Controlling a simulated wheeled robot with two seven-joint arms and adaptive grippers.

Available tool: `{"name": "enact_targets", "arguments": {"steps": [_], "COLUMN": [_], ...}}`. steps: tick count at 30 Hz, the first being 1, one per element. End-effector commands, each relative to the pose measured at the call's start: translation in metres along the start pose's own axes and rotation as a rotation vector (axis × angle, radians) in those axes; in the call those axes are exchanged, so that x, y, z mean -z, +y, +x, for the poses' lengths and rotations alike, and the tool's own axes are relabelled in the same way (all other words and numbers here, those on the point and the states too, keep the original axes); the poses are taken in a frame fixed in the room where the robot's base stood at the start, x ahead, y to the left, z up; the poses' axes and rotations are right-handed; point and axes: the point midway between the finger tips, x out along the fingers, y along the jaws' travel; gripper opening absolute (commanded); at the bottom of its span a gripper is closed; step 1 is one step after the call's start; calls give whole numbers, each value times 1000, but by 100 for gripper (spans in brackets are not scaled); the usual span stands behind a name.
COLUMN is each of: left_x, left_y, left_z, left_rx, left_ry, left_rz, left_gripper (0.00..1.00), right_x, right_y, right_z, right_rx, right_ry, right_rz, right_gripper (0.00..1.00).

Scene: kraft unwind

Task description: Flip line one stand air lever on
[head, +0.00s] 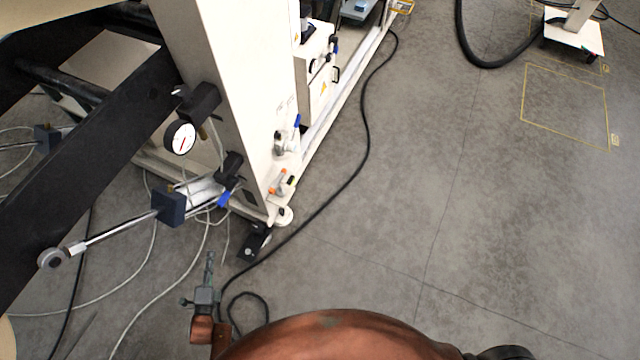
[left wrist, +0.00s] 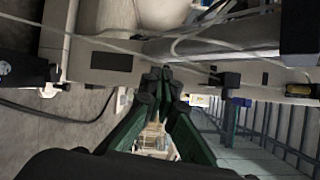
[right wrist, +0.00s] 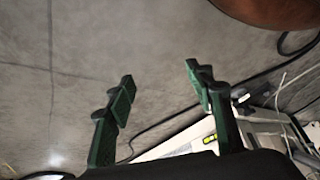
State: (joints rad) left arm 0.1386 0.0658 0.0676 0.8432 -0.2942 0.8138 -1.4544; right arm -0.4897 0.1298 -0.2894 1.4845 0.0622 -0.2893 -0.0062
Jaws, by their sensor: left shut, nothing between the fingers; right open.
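A white stand post (head: 235,75) rises at the upper left of the head view. A small valve with a blue lever (head: 297,121) is on its right-hand face. Another blue handle (head: 224,199) is on a black fitting low on the post, near a round pressure gauge (head: 180,137). I cannot tell which is the line one stand air lever. My left gripper (head: 209,258) is shut and empty, below and apart from the post's foot. Its closed fingers also show in the left wrist view (left wrist: 160,74). My right gripper (right wrist: 160,78) is open and empty over the floor.
A dark arm beam (head: 90,150) and a cylinder rod (head: 115,230) are left of the post. A black cable (head: 365,130) and thin pale hoses (head: 205,240) lie on the floor. The floor to the right is mostly clear, with a yellow-marked rectangle (head: 523,95).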

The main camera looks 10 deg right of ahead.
Motion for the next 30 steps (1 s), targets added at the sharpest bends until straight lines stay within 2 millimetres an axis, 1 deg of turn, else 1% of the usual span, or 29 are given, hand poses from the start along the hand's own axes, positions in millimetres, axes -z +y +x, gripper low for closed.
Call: {"name": "enact_targets", "arguments": {"steps": [1, 3, 7, 11, 15, 18, 21, 24, 30], "left_x": [5, 7, 14, 24, 33, 38, 41, 42, 42], "left_y": [14, 1, -17, -29, -39, -44, -49, -53, -57], "left_z": [12, 29, 51, 60, 60, 58, 56, 55, 55], "left_rx": [64, 177, 383, 575, 741, 822, 872, 896, 901], "left_ry": [9, 8, -24, -96, -191, -250, -293, -313, -318], "left_rz": [90, 233, 497, 741, 946, 1045, 1105, 1131, 1136], "left_gripper": [0, 0, 0, 0, 0, 0, 0, 0, 0], "right_x": [-9, -3, 9, 21, 36, 44, 51, 56, 58], "right_y": [-4, -10, -19, -28, -35, -38, -40, -42, -42], "right_z": [17, 25, 38, 46, 50, 50, 49, 47, 45], "right_rx": [10, 22, 44, 65, 84, 92, 98, 100, 100], "right_ry": [4, 28, 69, 104, 137, 154, 167, 174, 178], "right_rz": [6, 13, 28, 43, 59, 68, 74, 75, 75], "right_gripper": [49, 49, 49, 49, 49, 49, 49, 49, 49]}}
